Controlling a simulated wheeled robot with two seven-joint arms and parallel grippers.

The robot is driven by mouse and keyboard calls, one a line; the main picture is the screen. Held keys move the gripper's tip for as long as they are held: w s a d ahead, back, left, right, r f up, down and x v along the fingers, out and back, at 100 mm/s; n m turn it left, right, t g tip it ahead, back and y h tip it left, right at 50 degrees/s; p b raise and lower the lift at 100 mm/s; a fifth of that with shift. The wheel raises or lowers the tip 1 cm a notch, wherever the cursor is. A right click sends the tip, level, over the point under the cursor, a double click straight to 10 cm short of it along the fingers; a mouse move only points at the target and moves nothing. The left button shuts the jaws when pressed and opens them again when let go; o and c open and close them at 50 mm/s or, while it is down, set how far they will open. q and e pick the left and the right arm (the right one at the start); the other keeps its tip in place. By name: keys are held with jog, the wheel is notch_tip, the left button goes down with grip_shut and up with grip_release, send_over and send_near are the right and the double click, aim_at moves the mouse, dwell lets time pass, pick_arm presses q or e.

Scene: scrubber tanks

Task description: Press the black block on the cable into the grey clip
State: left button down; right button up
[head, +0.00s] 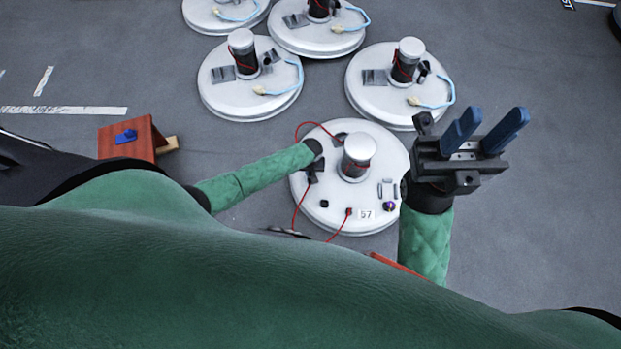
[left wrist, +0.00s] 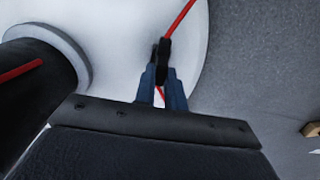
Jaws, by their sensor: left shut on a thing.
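The black block (left wrist: 164,48) on the red cable is between the blue fingers of my left gripper (left wrist: 163,80) in the left wrist view. The gripper is shut on it, above the white tank lid. In the head view my left gripper (head: 314,170) is small and dark at the lid's left side. The red cable (head: 298,207) loops over the lid (head: 340,215) marked 57. A pale grey two-bar piece (head: 388,188), possibly the grey clip, stands at the lid's right side. My right gripper (head: 493,122) is open and empty, right of the lid.
A grey-capped black cylinder (head: 357,155) rises from the middle of the lid. A small black square (head: 324,203) and a purple knob (head: 390,206) sit near its front. Several similar tanks stand behind. A red-brown stand (head: 130,140) is at the left.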

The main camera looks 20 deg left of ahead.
pick_arm(q)
jog(key=shift+p, duration=0.3)
jog(key=shift+f+b, duration=0.65)
jog(key=shift+f, duration=0.25)
dwell(0.5)
jog(key=c, duration=0.9)
grip_release()
notch_tip(320, 180, up, 9)
jog(key=p, duration=0.8)
jog(key=shift+f+p, duration=0.2)
jog(key=shift+p, duration=0.2)
jog(key=shift+f, duration=0.1)
